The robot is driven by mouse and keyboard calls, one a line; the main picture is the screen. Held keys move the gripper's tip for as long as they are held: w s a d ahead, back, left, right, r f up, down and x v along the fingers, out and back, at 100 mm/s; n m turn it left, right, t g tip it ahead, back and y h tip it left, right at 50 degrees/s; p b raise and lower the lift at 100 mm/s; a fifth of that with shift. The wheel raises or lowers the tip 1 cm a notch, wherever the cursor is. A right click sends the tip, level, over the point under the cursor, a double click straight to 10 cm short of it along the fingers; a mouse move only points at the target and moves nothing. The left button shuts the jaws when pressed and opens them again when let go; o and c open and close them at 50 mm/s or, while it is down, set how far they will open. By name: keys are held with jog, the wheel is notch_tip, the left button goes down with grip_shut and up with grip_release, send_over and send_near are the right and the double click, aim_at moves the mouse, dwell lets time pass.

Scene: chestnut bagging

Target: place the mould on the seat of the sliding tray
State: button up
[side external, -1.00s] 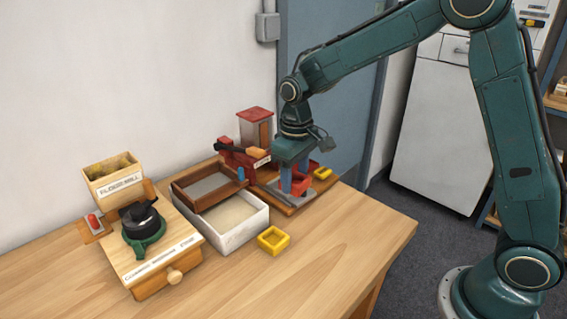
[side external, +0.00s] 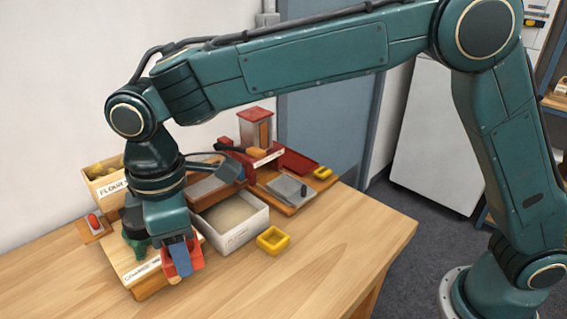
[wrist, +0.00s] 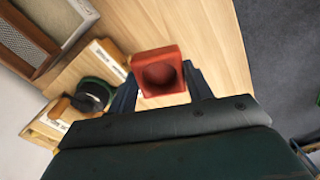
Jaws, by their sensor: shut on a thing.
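My gripper (side external: 180,258) is shut on the red mould (side external: 196,253), a square block. In the wrist view the mould (wrist: 142,60) shows a round recess in its top, between my gripper's fingers (wrist: 160,88). It is held above the front end of the labelled wooden block (side external: 112,262) at the left. The gap below it is hard to judge. No part is plainly marked as the sliding tray or its seat. A grey plate (side external: 278,186) on a wooden base and a red tray (side external: 300,162) lie by the red press (side external: 240,158).
A green and black crank device (wrist: 90,95) stands on the wooden block. A flour box (side external: 100,175) is behind. A white tray (side external: 246,232) and a yellow frame (side external: 273,240) stand to the right, with another yellow frame (side external: 323,173) farther back. The front table (side external: 300,275) is clear.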

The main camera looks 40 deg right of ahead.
jog(key=s+a+r+n, duration=0.3)
jog(key=s+a+n, duration=0.1)
jog(key=s+a, duration=0.45)
jog(key=f, duration=1.6)
jog(key=shift+w+a, duration=0.35)
jog(key=shift+f, duration=0.2)
jog(key=shift+f, duration=2)
jog(key=shift+f, duration=0.1)
jog(key=o, duration=1)
